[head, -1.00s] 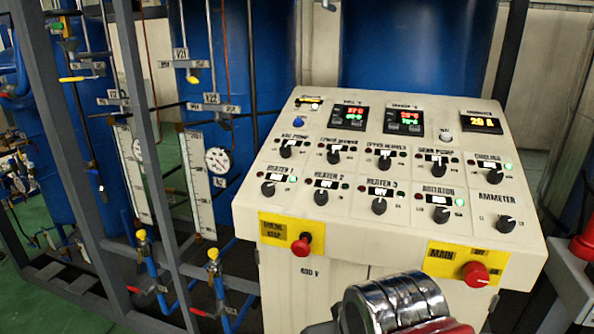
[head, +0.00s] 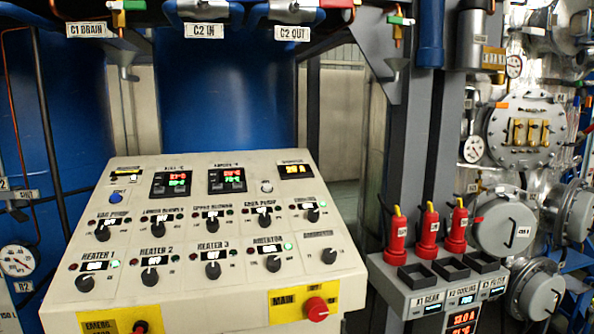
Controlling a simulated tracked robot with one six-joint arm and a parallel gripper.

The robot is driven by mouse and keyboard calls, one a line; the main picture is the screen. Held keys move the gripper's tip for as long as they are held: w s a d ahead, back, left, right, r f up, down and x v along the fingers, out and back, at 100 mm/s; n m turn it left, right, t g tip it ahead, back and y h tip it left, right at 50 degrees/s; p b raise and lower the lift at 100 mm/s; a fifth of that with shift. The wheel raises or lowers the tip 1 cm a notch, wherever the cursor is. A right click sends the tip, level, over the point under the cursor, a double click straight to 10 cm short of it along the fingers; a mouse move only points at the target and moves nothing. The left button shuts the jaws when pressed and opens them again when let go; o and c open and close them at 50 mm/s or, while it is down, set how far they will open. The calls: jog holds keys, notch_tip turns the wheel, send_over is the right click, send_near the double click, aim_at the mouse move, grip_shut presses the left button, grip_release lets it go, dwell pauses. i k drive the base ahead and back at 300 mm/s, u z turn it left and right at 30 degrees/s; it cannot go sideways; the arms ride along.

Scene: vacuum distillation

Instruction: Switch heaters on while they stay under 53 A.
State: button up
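The control panel (head: 140,207) fills the lower left of the head view. Along its front row are the knobs for heater 1 (head: 85,283), heater 2 (head: 149,276) and heater 3 (head: 213,270). A green lamp (head: 115,263) is lit at heater 1. No green lamp shows lit at heaters 2 and 3, whose small displays (head: 212,255) seem to read OFF. My gripper is not in view.
A red main knob (head: 317,309) and a partly cut-off emergency stop (head: 140,327) sit on the panel's front. Blue tanks (head: 215,85) stand behind. Steel vessels (head: 527,135) fill the far right.

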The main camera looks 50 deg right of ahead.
aim_at(150, 277)
jog(key=u, duration=1.85)
jog(key=k, duration=0.6)
jog(key=z, duration=0.05)
